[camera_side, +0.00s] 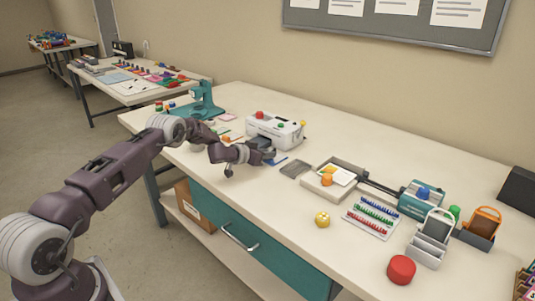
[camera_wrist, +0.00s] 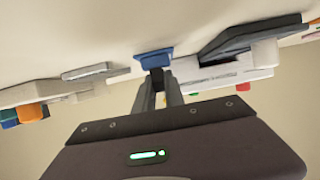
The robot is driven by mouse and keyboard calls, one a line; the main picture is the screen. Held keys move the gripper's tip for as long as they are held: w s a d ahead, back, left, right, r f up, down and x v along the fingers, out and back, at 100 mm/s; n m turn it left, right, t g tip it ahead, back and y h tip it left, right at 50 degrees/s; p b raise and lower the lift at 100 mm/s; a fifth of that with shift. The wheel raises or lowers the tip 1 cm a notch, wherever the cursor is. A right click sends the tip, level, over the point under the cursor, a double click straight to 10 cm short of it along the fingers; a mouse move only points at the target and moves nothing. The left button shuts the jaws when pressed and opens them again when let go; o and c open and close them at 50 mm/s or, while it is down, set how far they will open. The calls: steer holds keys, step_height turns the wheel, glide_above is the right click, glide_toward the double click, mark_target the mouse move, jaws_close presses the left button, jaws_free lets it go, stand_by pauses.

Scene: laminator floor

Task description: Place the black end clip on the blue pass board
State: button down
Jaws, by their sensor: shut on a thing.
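My gripper (camera_side: 266,153) is low over the bench, in front of the white laminator. In the wrist view, which is upside down, its two fingers (camera_wrist: 157,88) are close together and shut on a small dark piece, the black end clip (camera_wrist: 156,76). The clip is largely hidden by the fingers, and I cannot make it out in the side view. The blue pass board (camera_side: 277,162) lies on the bench just beyond the fingertips. It also shows in the wrist view (camera_wrist: 153,57), right at the clip. I cannot tell whether they touch.
The white laminator (camera_side: 275,131) stands close behind my gripper. A teal press (camera_side: 201,101) stands at the left. The front bench edge near the yellow ball (camera_side: 322,220) has free room.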

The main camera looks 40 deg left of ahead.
steer(key=shift+f, duration=0.5)
steer(key=c, duration=1.4)
jaws_free()
steer(key=shift+s+f, duration=0.1)
steer(key=shift+f, duration=0.05)
